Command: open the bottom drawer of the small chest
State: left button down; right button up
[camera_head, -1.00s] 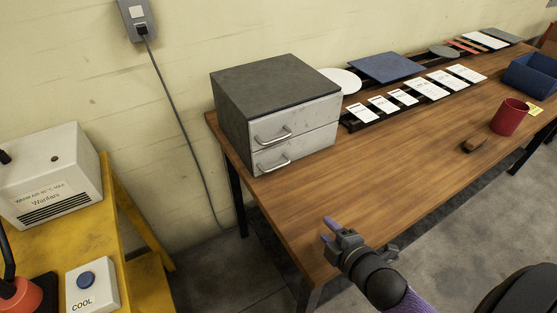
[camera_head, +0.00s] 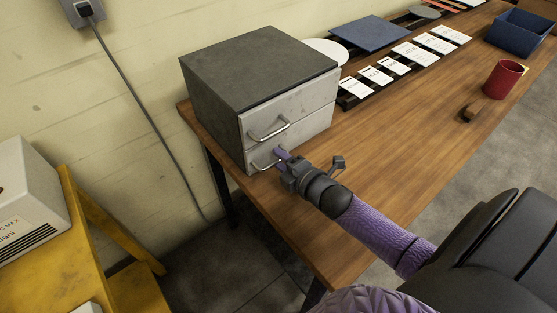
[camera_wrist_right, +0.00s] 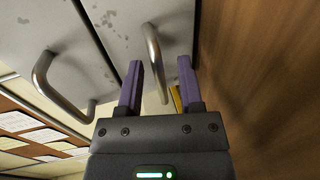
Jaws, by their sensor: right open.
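The small chest (camera_head: 215,75) has a dark grey top and two light grey drawers, both shut. The bottom drawer (camera_head: 318,127) has a curved metal handle (camera_head: 262,166), partly covered by my gripper in the head view. My right gripper (camera_head: 279,156) is open at this handle. In the right wrist view, the bottom handle (camera_wrist_right: 153,55) lies between the two purple fingers of the gripper (camera_wrist_right: 160,66), with gaps beside it. The top drawer's handle (camera_wrist_right: 45,80) is to the left there. My left gripper is not in view.
The chest stands at the left end of a wooden table (camera_head: 400,150). Label cards (camera_head: 408,53), a blue panel (camera_head: 369,34), a red mug (camera_head: 503,79) and a blue bin (camera_head: 521,34) are farther right. The table in front of the chest is mostly clear.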

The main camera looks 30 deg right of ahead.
jog(key=shift+w, duration=0.45)
grip_shut()
jog(key=shift+f, duration=0.1)
dwell(1.0)
